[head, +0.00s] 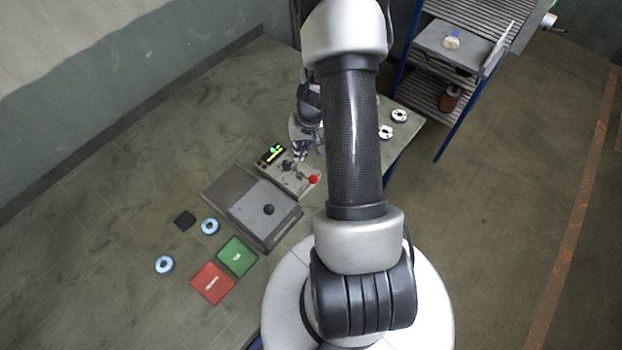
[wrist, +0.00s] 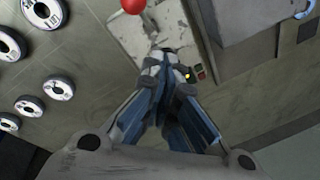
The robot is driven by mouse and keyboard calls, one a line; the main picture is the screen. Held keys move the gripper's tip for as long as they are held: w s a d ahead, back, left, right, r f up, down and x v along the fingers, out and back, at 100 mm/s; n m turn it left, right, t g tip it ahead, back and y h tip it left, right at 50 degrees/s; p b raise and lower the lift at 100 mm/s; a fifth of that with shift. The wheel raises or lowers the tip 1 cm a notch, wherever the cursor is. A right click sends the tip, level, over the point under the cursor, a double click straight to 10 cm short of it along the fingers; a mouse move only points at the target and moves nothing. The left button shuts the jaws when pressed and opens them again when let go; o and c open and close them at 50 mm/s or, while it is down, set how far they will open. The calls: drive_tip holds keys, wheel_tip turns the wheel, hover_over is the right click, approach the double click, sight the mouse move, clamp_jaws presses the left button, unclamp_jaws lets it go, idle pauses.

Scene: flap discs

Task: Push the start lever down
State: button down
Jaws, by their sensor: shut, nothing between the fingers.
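A light grey control box (head: 298,178) stands on the table and carries a round red knob (head: 313,179) at its right end. The knob also shows at the top edge of the wrist view (wrist: 133,5). My gripper (head: 300,154) is over the far part of the box, left of the knob. In the wrist view my gripper (wrist: 162,58) is shut and empty, its tips over the box and apart from the knob. The tips hide part of the box top.
Green (head: 237,257) and red (head: 212,284) trays and blue-white discs (head: 210,226) lie nearer. Other discs (wrist: 58,88) line the left of the wrist view.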

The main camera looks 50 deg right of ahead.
sight(308, 178)
drive_tip(key=s+f+b, duration=0.1)
drive_tip(key=f+b, duration=0.2)
drive_tip(key=shift+s+d, duration=0.1)
drive_tip(key=shift+s, duration=0.3)
drive_tip(key=shift+s+f+b, duration=0.3)
drive_tip(key=shift+s+b, duration=0.05)
drive_tip(key=shift+b, duration=0.2)
drive_tip(key=shift+s+f+b, duration=0.1)
drive_tip(key=shift+f+b, duration=0.1)
drive_tip(key=shift+b, duration=0.1)
idle(0.5)
drive_tip(key=shift+s+f+b, duration=0.15)
drive_tip(key=shift+f+b, duration=0.05)
drive_tip(key=shift+b, duration=0.25)
drive_tip(key=shift+s+f+b, duration=0.45)
drive_tip(key=shift+f+b, duration=0.2)
drive_tip(key=shift+b, duration=0.4)
drive_tip(key=shift+s+f+b, duration=0.45)
drive_tip(key=shift+f+b, duration=0.15)
drive_tip(key=shift+b, duration=0.4)
idle(1.7)
drive_tip(key=shift+r, duration=0.1)
idle(0.5)
drive_tip(key=shift+w+r+p, duration=0.6)
drive_tip(key=shift+r+p, duration=0.2)
drive_tip(key=shift+w+r+p, duration=0.55)
drive_tip(key=shift+r+p, duration=0.2)
